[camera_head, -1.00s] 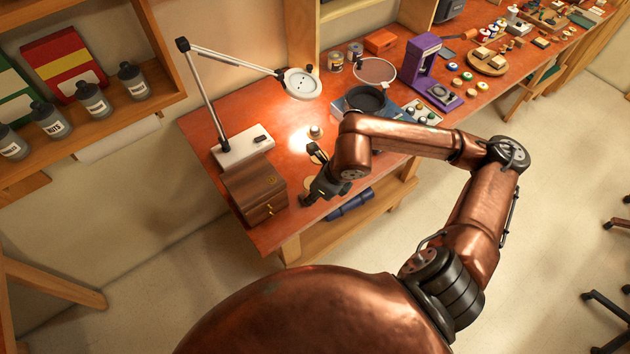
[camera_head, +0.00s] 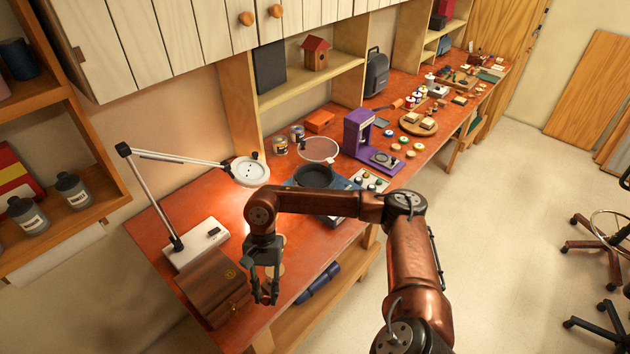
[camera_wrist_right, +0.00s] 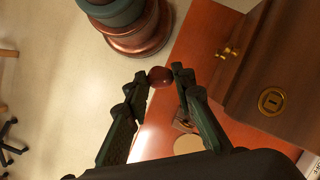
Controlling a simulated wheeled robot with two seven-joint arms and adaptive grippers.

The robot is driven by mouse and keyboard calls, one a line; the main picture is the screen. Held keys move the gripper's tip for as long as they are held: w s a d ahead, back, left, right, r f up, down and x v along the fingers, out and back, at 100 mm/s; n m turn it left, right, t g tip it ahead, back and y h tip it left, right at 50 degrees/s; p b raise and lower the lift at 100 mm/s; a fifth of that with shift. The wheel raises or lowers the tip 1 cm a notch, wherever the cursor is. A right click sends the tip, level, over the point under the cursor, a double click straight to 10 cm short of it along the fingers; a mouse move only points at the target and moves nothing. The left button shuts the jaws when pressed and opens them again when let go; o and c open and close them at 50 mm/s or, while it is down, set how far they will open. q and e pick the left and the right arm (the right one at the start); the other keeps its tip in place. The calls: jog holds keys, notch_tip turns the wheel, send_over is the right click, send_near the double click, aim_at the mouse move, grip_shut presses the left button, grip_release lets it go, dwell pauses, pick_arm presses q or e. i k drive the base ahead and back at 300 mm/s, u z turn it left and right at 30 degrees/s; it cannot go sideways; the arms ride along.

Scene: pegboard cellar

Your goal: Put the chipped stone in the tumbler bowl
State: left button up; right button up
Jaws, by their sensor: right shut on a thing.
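A smooth, dark red-brown stone (camera_wrist_right: 160,77) is between the fingertips of my right gripper (camera_wrist_right: 158,76) in the right wrist view. No chip can be made out on it. In the head view my right gripper (camera_head: 266,297) points down by the front edge of the bench, beside the wooden box; the stone is too small to tell there. A dark round bowl (camera_head: 314,176), which looks like the tumbler bowl, sits on a blue base farther back along the bench. My right arm passes in front of part of it. My left gripper is not in view.
The wooden box (camera_head: 208,285) with brass fittings stands left of the gripper. A lamp (camera_head: 195,244) stands behind it. A pale disc (camera_wrist_right: 188,145) lies on the bench.

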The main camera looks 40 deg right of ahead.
aim_at(318, 181)
jog(key=z, duration=1.45)
